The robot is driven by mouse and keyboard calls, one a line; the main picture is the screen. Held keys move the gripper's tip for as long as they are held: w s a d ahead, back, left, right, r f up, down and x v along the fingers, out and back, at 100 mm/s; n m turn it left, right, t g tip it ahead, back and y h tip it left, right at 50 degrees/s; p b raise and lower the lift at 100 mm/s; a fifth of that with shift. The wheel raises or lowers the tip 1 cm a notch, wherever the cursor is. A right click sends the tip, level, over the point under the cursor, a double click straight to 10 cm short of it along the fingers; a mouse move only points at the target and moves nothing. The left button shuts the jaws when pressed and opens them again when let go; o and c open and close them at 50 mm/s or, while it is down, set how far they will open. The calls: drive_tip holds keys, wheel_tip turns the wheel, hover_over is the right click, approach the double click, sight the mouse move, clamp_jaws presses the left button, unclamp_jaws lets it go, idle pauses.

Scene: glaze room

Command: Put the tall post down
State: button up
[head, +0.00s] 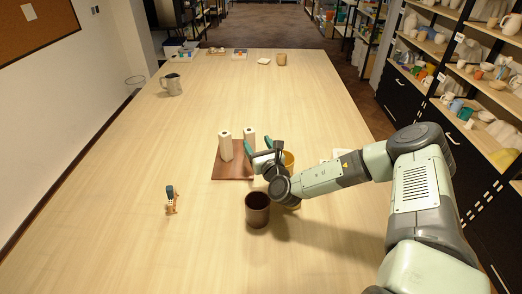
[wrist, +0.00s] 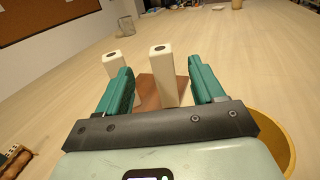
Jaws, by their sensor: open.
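Two pale square posts, each with a dark hole in its top, stand upright on a reddish-brown board (head: 232,174). The left post (head: 226,147) is clear in the head view; the right post (head: 249,133) is partly hidden by my gripper (head: 258,148). In the wrist view the right post (wrist: 165,80) stands between my open teal fingers, with no clear contact on either side. The left post (wrist: 114,66) is outside the left finger, which hides part of it. I cannot tell which post is taller.
A yellow pot (head: 289,160) is close beside my gripper, partly hidden by it. A dark brown cup (head: 257,209) stands in front. A small figure with a blue top (head: 170,197) is at left. A grey pitcher (head: 172,86) stands farther back. The table's left front is clear.

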drive_tip(key=shift+v, duration=1.5)
